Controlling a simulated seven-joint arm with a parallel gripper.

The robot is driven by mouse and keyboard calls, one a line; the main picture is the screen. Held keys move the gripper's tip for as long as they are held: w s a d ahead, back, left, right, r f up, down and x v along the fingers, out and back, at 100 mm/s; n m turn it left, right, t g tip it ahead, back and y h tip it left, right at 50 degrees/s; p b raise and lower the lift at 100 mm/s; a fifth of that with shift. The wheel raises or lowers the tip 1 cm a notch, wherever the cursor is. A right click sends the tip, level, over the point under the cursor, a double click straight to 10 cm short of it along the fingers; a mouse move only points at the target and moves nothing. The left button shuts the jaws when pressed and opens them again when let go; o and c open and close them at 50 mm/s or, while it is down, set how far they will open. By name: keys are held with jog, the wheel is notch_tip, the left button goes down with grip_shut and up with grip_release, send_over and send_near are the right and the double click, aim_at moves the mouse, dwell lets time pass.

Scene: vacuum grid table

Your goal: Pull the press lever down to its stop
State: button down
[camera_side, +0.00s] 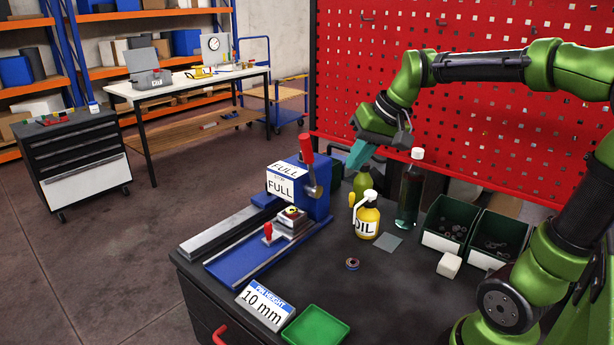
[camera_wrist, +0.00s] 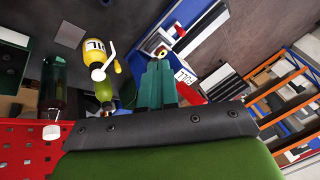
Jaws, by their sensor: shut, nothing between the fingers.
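A yellow oil can (camera_side: 367,220), a green bottle (camera_side: 362,184) and a tall dark bottle (camera_side: 411,195) stand right of the press, below my gripper. Dark green bins (camera_side: 446,240) are farther right. A "10 mm" sign (camera_side: 264,307) and green tray (camera_side: 315,328) lie in front.

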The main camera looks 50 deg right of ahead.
jog(key=w+d+r+n+y, duration=0.1)
jog(key=w+d+r, duration=0.25)
jog(key=d, duration=0.35)
jog(key=w+d+r+n+y, duration=0.1)
jog(key=w+d+r, duration=0.1)
jog(key=w+d, duration=0.3)
notch_tip(320, 180, up, 4)
jog(key=n+y, duration=0.1)
jog(key=n, duration=0.2)
send_near(308, 162)
jog(key=w+f, duration=0.2)
jog(key=w, duration=0.1)
jog(key=shift+w+r+n, duration=0.1)
jog(key=shift+w+n, duration=0.05)
jog(key=shift+n, duration=0.15)
